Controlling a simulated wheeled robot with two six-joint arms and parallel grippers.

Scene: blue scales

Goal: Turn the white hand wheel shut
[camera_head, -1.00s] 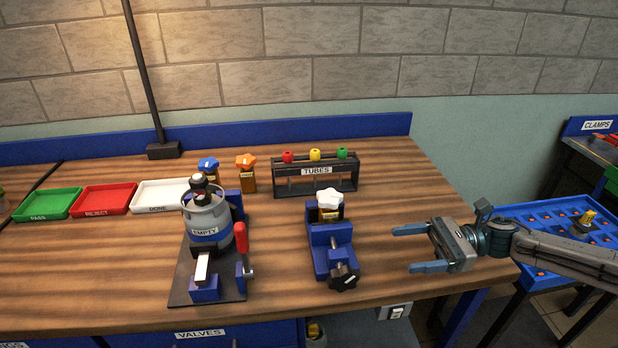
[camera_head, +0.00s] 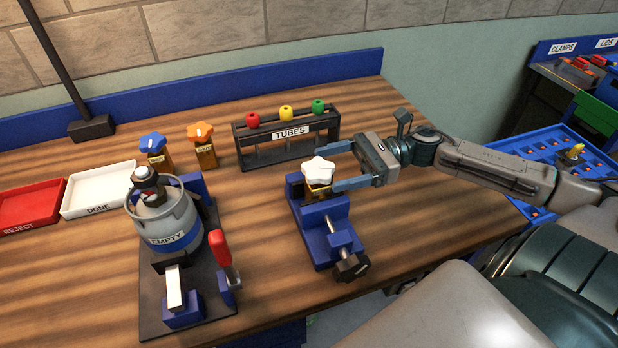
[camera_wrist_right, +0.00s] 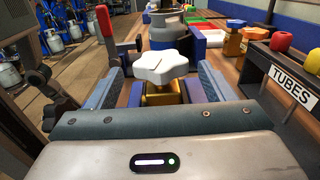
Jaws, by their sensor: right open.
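The white hand wheel (camera_head: 318,168) sits on top of a brass-coloured valve body held in a blue vise (camera_head: 325,232) on the wooden bench. It also shows in the right wrist view (camera_wrist_right: 160,66), straight ahead. My right gripper (camera_head: 337,165) is open, with its blue fingers pointing at the wheel from the right. In the head view one finger lies behind the wheel and one in front of it. In the right wrist view the wheel stands between the two spread fingers, with a gap to each. My left gripper is not in view.
A tube rack (camera_head: 286,134) stands close behind the vise. A grey cylinder (camera_head: 166,220) marked EMPTY stands in a fixture with a red lever (camera_head: 228,265) to the left. Valves with blue (camera_head: 152,144) and orange (camera_head: 200,131) wheels stand behind. The bench right of the vise is mostly free.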

